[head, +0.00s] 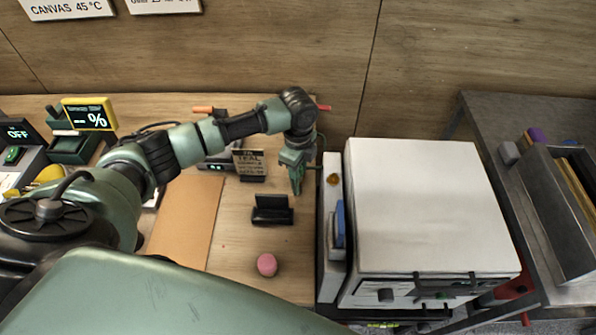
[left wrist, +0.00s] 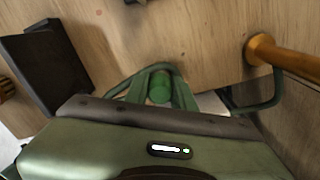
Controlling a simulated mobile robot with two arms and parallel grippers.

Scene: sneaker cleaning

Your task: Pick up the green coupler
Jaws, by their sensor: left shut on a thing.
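The green coupler (left wrist: 159,88) is a small green cylinder. In the left wrist view it sits between the fingers of my left gripper. My left gripper (head: 297,188) is shut on it, above the wooden table beside the white cabinet. In the head view the fingers point down, and the coupler cannot be told apart from the green fingers there. My right gripper is not in view.
A black stand (head: 272,210) is just below my left gripper. The white cabinet (head: 420,200) is close on the right, with a narrow white panel and amber knob (head: 333,180) along its side. A pink round piece (head: 267,265) and a tan mat (head: 185,225) lie on the table.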

